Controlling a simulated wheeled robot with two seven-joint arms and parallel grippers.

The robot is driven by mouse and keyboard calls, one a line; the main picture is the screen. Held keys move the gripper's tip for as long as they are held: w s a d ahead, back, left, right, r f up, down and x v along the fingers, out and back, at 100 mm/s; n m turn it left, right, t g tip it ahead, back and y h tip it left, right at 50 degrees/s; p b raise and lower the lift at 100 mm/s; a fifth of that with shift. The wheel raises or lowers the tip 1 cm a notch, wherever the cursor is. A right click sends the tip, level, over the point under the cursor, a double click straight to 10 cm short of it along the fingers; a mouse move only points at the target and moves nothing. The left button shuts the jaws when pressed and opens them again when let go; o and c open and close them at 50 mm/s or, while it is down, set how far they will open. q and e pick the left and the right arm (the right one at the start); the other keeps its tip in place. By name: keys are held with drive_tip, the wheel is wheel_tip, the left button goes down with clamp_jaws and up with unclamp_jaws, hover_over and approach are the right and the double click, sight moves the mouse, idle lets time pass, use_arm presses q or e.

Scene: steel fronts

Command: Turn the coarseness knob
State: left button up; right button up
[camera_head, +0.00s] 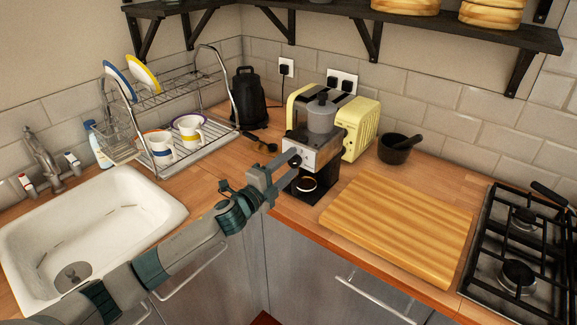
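The coffee machine (319,146), with a grey body and a lidded grey top container, stands on the wooden counter near the corner. On its front, a small dark round part (296,161) looks like the knob; the gripper partly covers it and no markings can be read. A cup with dark contents (306,184) sits low at the machine's front. My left gripper (293,164) is at the front left of the machine, its two fingers apart, with their tips close to the dark knob. Contact cannot be made out. My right gripper is not in view.
A yellow toaster (361,128) stands right behind the machine. A dish rack (200,150), black kettle (248,97) and sink (95,235) are to the left.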

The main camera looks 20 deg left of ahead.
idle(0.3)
use_arm(q)
drive_tip(key=shift+s+a+f, duration=0.15)
drive_tip(key=shift+s+a, duration=0.05)
drive_tip(key=shift+s, duration=0.3)
drive_tip(key=b+v, duration=0.5)
drive_tip(key=v, duration=1.1)
drive_tip(key=shift+s, duration=0.15)
